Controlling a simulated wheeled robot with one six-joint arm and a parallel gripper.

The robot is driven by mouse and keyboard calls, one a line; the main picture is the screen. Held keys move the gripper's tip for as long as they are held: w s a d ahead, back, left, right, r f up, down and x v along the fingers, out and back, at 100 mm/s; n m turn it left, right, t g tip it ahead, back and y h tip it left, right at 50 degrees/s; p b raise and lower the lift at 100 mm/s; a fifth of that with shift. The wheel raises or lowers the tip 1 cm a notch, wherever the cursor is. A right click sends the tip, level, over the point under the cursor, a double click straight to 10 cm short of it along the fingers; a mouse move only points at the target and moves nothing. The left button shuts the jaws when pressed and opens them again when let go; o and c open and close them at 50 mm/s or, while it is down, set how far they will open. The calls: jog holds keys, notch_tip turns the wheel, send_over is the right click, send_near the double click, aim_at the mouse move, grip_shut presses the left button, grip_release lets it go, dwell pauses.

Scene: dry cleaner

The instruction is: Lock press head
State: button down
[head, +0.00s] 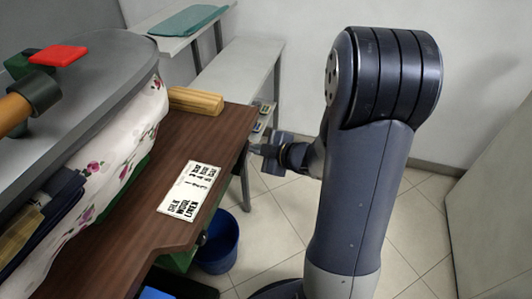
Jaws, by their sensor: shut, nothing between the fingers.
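The press head (100,85) is the large grey plate at the left, lying low over a padded, flower-patterned cover (125,130). On top of it is a flat red piece (58,55) beside a dark green bracket. A wooden handle (14,110) sits in a dark green holder at the left edge. I cannot tell which part is the lock. My gripper (255,149) is shut and empty, beside the right edge of the brown worktop, well to the right of the press head. Its fingertips are small and partly unclear against the table edge.
The brown worktop (145,225) carries a printed card (190,192) and a wooden block (195,100). A blue bucket (218,245) stands on the floor below. A grey bench (235,75) and a shelf with a green folded cloth (188,20) are behind. Tiled floor is open at right.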

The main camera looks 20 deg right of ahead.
jog(key=w+a+f+b, duration=0.1)
jog(key=w+f, duration=0.3)
jog(key=w, duration=0.1)
jog(key=shift+w+f+b, duration=0.3)
jog(key=shift+w+f, duration=0.05)
jog(key=shift+f, duration=0.05)
jog(key=shift+a+r+p, duration=0.1)
jog(key=shift+p, duration=0.35)
